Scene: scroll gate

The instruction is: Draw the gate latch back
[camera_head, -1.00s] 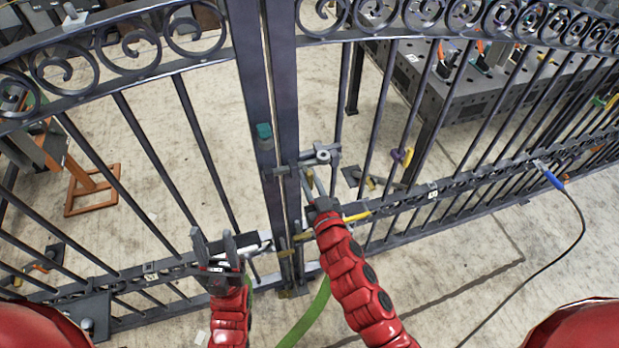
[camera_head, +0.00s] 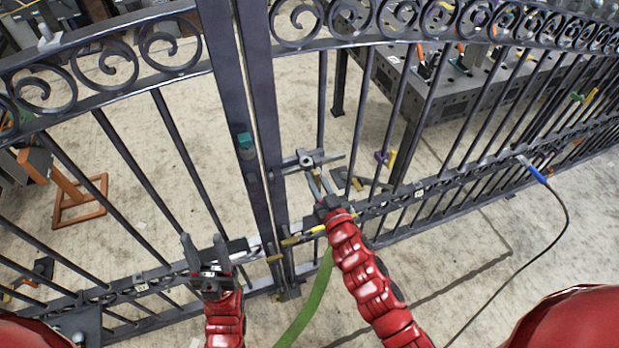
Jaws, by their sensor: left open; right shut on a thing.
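The dark metal gate has two leaves whose upright posts (camera_head: 262,110) meet near the middle of the view. The gate latch (camera_head: 306,161) sits on the right post, with a round knob and a bar sticking out to the right. My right gripper (camera_head: 315,178) reaches up from below and is shut on the latch; its fingertips partly hide where they grip. My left gripper (camera_head: 203,242) is open and empty, fingers pointing up, in front of the left leaf's lower rail (camera_head: 130,286).
A blue-ended cable (camera_head: 535,172) hangs from the right leaf's rail. Behind the gate are a grey workbench (camera_head: 470,95) on the right and an orange stand (camera_head: 80,195) on the left. The floor between them is mostly clear.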

